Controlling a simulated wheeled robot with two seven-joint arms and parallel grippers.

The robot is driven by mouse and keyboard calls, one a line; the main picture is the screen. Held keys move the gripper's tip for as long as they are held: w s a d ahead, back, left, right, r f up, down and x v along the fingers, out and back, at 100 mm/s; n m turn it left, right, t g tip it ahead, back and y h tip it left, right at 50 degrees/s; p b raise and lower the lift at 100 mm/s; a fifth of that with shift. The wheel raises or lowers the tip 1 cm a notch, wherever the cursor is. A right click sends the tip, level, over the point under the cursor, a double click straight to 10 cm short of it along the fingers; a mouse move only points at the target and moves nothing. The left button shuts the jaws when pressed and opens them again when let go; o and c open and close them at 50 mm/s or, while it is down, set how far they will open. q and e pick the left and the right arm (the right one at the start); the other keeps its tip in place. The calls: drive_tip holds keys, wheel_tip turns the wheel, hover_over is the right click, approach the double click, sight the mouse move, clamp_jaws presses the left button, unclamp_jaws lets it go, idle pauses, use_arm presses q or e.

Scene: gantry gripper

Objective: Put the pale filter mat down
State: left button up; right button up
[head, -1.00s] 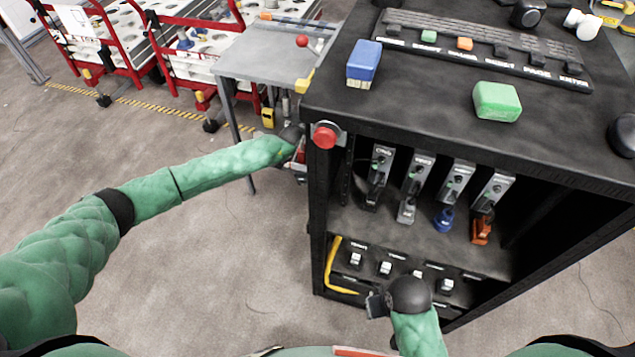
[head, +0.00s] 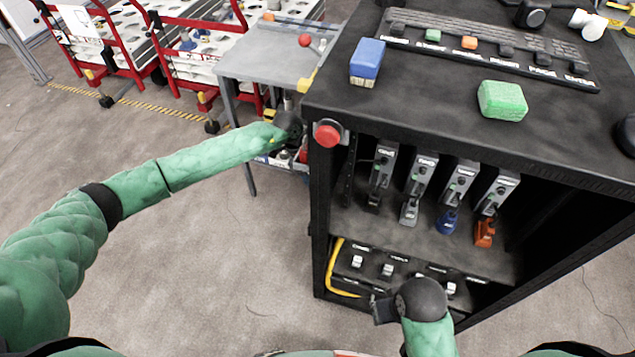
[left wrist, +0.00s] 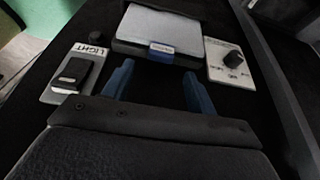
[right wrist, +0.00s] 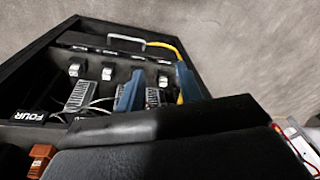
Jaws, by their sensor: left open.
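The pale filter mat (left wrist: 162,27) shows in the left wrist view as a light grey sheet in a dark tray-like frame with a blue tab (left wrist: 161,47). My left gripper (left wrist: 158,88) is open, its two blue fingers apart with only dark surface between them. The mat lies just beyond the fingertips, and I see no contact. In the head view the left wrist (head: 288,124) is beside the cabinet's left side, and its fingers and the mat are hidden. My right gripper (right wrist: 158,88) has its blue fingers apart and empty, in front of the cabinet's lower shelf.
A LIGHT switch panel (left wrist: 75,75) and a knob panel (left wrist: 231,62) flank the mat. The black cabinet (head: 420,85) has a red button (head: 327,133) at its corner and a blue brush (head: 367,60) and green block (head: 502,100) on top. A grey table (head: 265,60) stands behind.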

use_arm(q)
drive_tip(key=b+v, duration=0.1)
drive_tip(key=v, duration=0.5)
drive_tip(key=shift+a+r, duration=0.2)
drive_tip(key=shift+r, duration=0.15)
use_arm(e)
drive_tip(key=shift+w+a+f+t+y, duration=0.15)
drive_tip(key=shift+w+a+f, duration=0.15)
drive_tip(key=shift+a+f, duration=0.35)
drive_tip(key=shift+w+a+f+t+y, duration=0.15)
drive_tip(key=shift+w+a+f, duration=0.25)
drive_tip(key=shift+f, duration=0.45)
use_arm(q)
drive_tip(key=shift+w, duration=0.1)
use_arm(e)
drive_tip(key=shift+s, duration=0.1)
